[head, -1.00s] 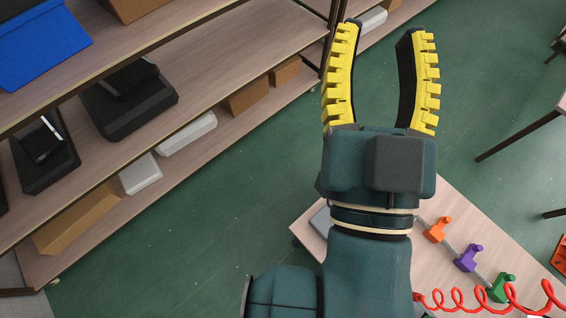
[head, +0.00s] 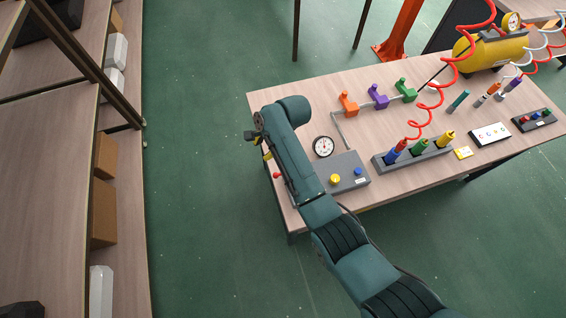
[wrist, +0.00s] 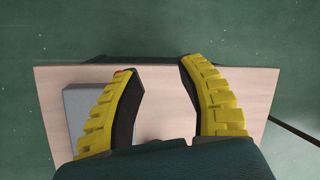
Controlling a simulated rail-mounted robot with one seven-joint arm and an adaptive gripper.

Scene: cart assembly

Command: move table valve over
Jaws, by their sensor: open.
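The table (head: 290,100) carries a pipe with three coloured valves: orange (head: 348,104), purple (head: 378,97) and green (head: 405,90). A grey box (head: 352,180) with a yellow knob (head: 335,179) and a round gauge (head: 323,146) sits near the front left. A small red knob (head: 277,175) shows at the left table edge. My gripper (wrist: 158,68) is open and empty in the wrist view, above the table's end. The grey box (wrist: 82,105) is partly behind its left finger, with a red tip (wrist: 119,71) beside it. In the head view my arm mostly hides the gripper.
A rack of coloured tools (head: 418,152) stands at the table's front. Red coiled hose (head: 437,92) hangs over the table, and a yellow tank (head: 490,48) stands at the back right. Shelves (head: 45,190) line the left; the green floor between is clear.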

